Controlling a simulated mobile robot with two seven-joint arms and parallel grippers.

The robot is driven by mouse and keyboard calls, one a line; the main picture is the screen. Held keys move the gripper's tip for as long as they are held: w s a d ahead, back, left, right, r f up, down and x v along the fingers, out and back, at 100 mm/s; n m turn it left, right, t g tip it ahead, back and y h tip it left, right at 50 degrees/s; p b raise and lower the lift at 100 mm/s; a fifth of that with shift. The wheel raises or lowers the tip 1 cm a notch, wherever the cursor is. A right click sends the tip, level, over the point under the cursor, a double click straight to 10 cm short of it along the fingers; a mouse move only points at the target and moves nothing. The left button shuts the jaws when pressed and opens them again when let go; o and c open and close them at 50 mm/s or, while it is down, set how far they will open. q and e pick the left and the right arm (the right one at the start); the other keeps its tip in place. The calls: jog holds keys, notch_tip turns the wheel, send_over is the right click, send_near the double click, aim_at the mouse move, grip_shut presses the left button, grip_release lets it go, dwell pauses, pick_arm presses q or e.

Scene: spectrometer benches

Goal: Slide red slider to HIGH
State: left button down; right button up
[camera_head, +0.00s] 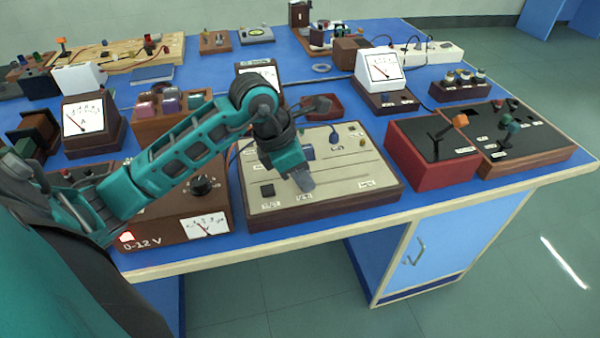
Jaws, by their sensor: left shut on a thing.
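The slider board (345,170) is a beige panel in a dark wooden frame at the front middle of the blue bench. It has long slots running left to right and small white labels along its front edge that I cannot read. My left gripper (304,181) reaches down onto the front part of this panel, near the middle label. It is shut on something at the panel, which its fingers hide. The red slider does not show clearly and appears to be behind these fingers. My right gripper is not in view.
A 0-12 V power box (165,215) stands left of the board, under my left arm. A red box with an orange-tipped lever (432,160) stands close on the right. White meters and wooden boxes fill the bench behind. The bench's front edge (300,233) runs just before the board.

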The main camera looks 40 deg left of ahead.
aim_at(363, 175)
pick_arm(q)
jog(key=w+d, duration=0.2)
jog(key=w, duration=0.1)
jog(key=w+d+b, duration=0.1)
jog(key=w+d, duration=0.1)
jog(key=d, duration=0.1)
jog(key=w+d, duration=0.2)
jog(key=w, duration=0.1)
jog(key=shift+w+d+b, duration=0.25)
jog(key=shift+w+b, duration=0.1)
jog(key=shift+w+d, duration=0.15)
jog(key=shift+w, duration=0.05)
jog(key=shift+r, duration=0.1)
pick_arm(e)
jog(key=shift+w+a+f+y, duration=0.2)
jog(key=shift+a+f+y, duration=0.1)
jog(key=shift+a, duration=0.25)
pick_arm(q)
jog(key=c, duration=1)
grip_release()
jog(key=shift+w+d, duration=0.1)
jog(key=shift+o, duration=0.2)
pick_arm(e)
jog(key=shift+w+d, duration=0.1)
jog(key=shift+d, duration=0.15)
